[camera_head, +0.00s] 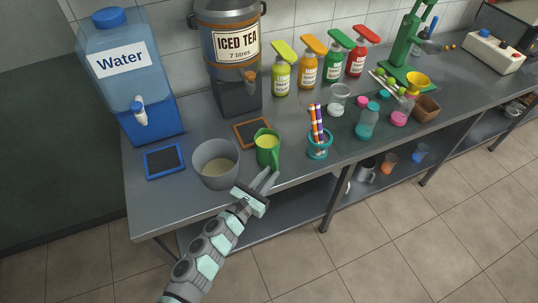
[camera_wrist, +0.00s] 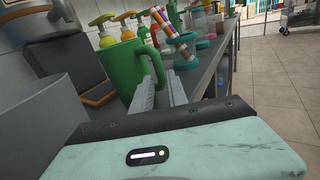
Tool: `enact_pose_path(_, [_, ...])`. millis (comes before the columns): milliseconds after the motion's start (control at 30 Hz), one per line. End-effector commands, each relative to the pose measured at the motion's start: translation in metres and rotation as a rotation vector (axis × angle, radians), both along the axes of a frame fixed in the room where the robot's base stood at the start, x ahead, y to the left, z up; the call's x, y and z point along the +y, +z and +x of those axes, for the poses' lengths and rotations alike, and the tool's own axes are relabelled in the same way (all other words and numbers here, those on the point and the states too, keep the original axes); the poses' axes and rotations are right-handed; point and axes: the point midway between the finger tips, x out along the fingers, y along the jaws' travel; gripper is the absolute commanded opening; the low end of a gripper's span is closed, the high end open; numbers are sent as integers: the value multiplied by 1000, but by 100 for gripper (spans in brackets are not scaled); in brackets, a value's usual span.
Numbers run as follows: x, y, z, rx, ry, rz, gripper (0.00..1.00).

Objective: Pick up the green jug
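The green jug (camera_head: 267,150) stands upright near the front edge of the steel counter, with pale contents visible inside. It also shows in the wrist view (camera_wrist: 121,70), with its handle on the right side. My gripper (camera_head: 269,176) is just in front of the jug at the counter edge, its fingers pointing at it. In the wrist view, my gripper (camera_wrist: 160,88) has its two fingers apart with a gap between them, and the jug's handle lies beyond that gap. I see nothing held. Whether a fingertip touches the jug I cannot tell.
A grey pot (camera_head: 215,166) stands close left of the jug. A teal cup of striped straws (camera_head: 319,145) stands to its right. A wooden-framed board (camera_head: 251,133) lies behind it, before the iced tea dispenser (camera_head: 232,72). The counter between jug and straw cup is bare.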

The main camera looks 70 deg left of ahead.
Motion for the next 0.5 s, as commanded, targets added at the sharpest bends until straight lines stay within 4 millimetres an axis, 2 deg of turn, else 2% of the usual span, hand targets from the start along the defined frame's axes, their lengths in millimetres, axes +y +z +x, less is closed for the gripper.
enact_pose_path(100, [9,1,19,-2,-3,1,19])
enact_pose_path(233, [17,-1,29,1,-1,0,19])
enact_pose_path(500, [19,0,32,0,0,0,19])
